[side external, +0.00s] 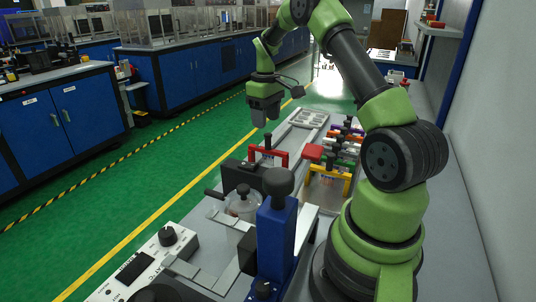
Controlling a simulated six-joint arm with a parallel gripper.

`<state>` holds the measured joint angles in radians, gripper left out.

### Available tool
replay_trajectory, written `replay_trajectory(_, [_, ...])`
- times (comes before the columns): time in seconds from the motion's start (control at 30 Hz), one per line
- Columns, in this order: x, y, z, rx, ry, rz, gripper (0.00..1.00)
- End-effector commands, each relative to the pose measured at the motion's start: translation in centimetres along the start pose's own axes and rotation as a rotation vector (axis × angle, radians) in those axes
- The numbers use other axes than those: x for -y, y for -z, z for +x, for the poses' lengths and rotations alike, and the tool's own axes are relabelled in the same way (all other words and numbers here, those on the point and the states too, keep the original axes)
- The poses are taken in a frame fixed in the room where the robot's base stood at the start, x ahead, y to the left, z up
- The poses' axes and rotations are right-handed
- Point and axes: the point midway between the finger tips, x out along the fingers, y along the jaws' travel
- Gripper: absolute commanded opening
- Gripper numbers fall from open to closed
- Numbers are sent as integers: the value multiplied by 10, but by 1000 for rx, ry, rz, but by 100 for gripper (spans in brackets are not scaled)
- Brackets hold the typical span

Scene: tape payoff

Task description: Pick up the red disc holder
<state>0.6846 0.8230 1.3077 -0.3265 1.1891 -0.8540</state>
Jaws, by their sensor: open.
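A red bracket-shaped holder (282,154) stands upright on the bench, left of a row of coloured holders. It looks like the red disc holder, though its lower part is partly hidden by dark equipment in front. My gripper (265,118) hangs pointing down above and slightly left of it, with a clear gap between them. The gripper is open, and I see nothing held in it.
A blue upright (277,235) with a dark knob and a white control box (140,268) stand in front. A grey tray (311,117) lies behind.

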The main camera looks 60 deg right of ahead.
Motion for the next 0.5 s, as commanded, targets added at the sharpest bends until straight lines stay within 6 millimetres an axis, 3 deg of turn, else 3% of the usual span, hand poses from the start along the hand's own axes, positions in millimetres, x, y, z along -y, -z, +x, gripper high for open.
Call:
replay_trajectory(0.27, [0, -3, 27, 2, 1, 1, 53])
replay_trajectory(0.5, [0, -7, 62, 1, 0, 1, 53])
